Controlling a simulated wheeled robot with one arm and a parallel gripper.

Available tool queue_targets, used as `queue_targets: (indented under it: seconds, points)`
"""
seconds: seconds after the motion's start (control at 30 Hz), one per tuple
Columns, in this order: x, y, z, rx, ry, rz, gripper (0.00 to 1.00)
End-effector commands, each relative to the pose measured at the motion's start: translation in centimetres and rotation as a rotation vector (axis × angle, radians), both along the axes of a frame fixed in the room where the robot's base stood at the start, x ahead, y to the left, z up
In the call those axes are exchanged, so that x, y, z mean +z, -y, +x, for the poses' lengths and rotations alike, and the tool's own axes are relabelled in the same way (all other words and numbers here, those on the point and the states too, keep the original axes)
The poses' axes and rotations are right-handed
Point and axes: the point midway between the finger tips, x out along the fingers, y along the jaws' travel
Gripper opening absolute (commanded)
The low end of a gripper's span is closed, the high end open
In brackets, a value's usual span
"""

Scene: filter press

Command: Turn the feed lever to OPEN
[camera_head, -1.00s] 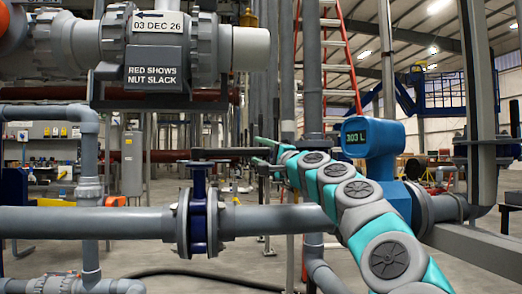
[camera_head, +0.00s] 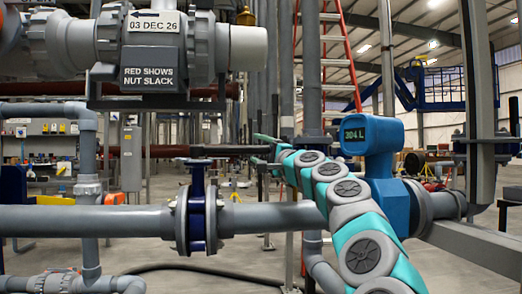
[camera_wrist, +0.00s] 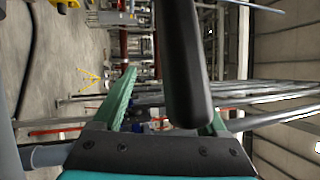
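The feed lever (camera_head: 236,149) is a dark horizontal bar on top of a blue valve (camera_head: 198,215) in the grey pipe. It points right from the valve stem, along the pipe. My gripper (camera_head: 264,147), with green fingers, is at the lever's free end, coming from the right. In the wrist view the lever (camera_wrist: 185,65) is a large dark bar with its rounded end close to my gripper (camera_wrist: 172,100). The fingers stand apart, and the lever overlaps and hides most of the right one. I cannot tell whether it touches either finger. No OPEN mark is readable.
A blue meter (camera_head: 371,150) reading 304 L stands on the pipe, close behind my arm. A vertical grey pipe (camera_head: 311,80) stands behind my gripper.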

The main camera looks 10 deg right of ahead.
Motion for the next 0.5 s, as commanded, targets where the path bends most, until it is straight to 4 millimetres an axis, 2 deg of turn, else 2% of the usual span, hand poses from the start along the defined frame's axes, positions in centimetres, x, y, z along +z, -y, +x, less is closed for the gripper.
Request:
queue_targets:
  seconds: [0.03,0.13,0.27,0.5]
  points:
    - [-0.8,-1.5,0.2,0.022,-0.012,-0.015,0.75]
    - [-0.8,-1.5,0.2,0.021,-0.011,-0.016,0.75]
    - [-1.1,-1.0,-0.8,0.021,-0.008,-0.013,0.75]
    - [-1.8,0.8,-3.7,0.015,-0.006,-0.010,0.75]
